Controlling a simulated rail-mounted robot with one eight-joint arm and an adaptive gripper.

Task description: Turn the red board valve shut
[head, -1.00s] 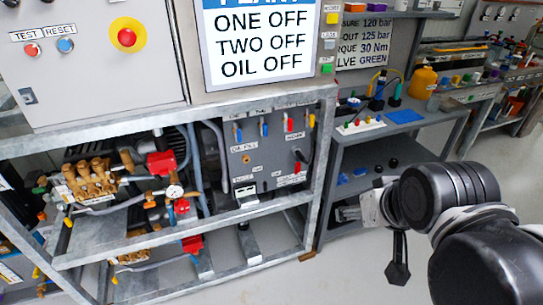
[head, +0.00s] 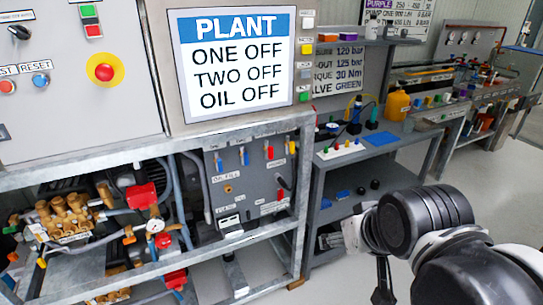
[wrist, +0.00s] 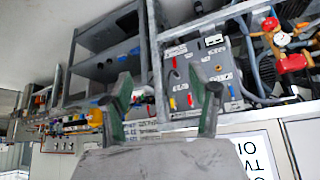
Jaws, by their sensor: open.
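The grey valve board (head: 232,187) hangs in the metal frame below the sign. It has two blue handles, a red valve handle (head: 269,151) and a yellow one along its top. The red handle hangs down. My gripper (head: 382,288) is low at the right, well apart from the board and partly cut off by the lower edge. In the wrist view my gripper (wrist: 168,86) is open with nothing between its fingers. The board (wrist: 200,72) shows there upside down beyond the right finger, which hides part of it.
The metal frame (head: 215,131) surrounds the board. A brass pump (head: 68,215) with red valves and a gauge (head: 155,226) stands left. A grey shelf bench (head: 350,152) with small parts stands right of the board. The floor at the right is clear.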

